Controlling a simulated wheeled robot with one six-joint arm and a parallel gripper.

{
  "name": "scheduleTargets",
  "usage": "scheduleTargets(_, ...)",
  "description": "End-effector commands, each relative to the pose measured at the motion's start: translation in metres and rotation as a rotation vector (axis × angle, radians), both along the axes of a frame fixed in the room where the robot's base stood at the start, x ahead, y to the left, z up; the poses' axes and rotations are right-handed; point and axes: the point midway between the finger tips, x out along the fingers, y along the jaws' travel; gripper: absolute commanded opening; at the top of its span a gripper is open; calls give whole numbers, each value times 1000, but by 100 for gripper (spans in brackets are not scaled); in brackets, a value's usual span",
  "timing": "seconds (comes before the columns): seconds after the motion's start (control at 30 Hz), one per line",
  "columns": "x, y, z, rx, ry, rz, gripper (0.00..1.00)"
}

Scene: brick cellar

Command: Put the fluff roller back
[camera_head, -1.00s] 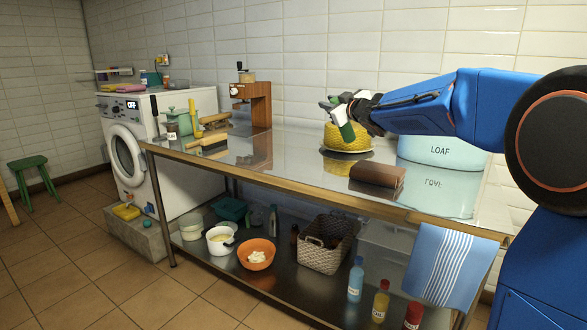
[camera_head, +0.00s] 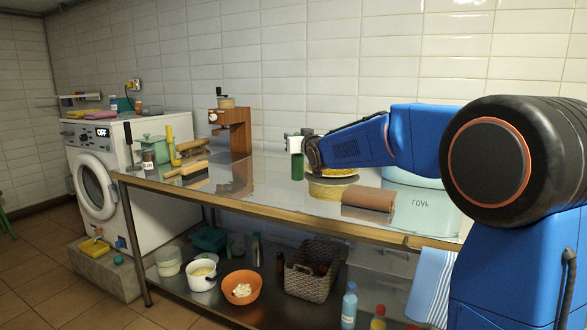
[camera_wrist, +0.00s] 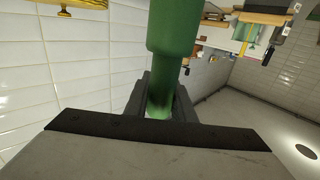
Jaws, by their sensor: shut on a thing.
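The fluff roller, with a green handle (camera_head: 297,167) and a white head (camera_head: 294,143), is upright above the steel table, left of the yellow woven thing. My gripper (camera_head: 312,155) is shut on it. The wrist view shows the green handle (camera_wrist: 175,28) large between my gripper's dark fingers (camera_wrist: 160,98). The white head is not clear there.
A washing machine (camera_head: 95,185) stands at left. The table's middle, left of the roller, is clear.

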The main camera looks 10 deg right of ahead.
Motion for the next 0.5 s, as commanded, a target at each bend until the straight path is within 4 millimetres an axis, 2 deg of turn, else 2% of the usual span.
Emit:
scheduleTargets(0.1,0,0,-18,1,1,-1,5)
scheduleTargets(0.37,0,0,-35,-1,0,0,5)
scheduleTargets(0.5,0,0,-54,1,1,0,5)
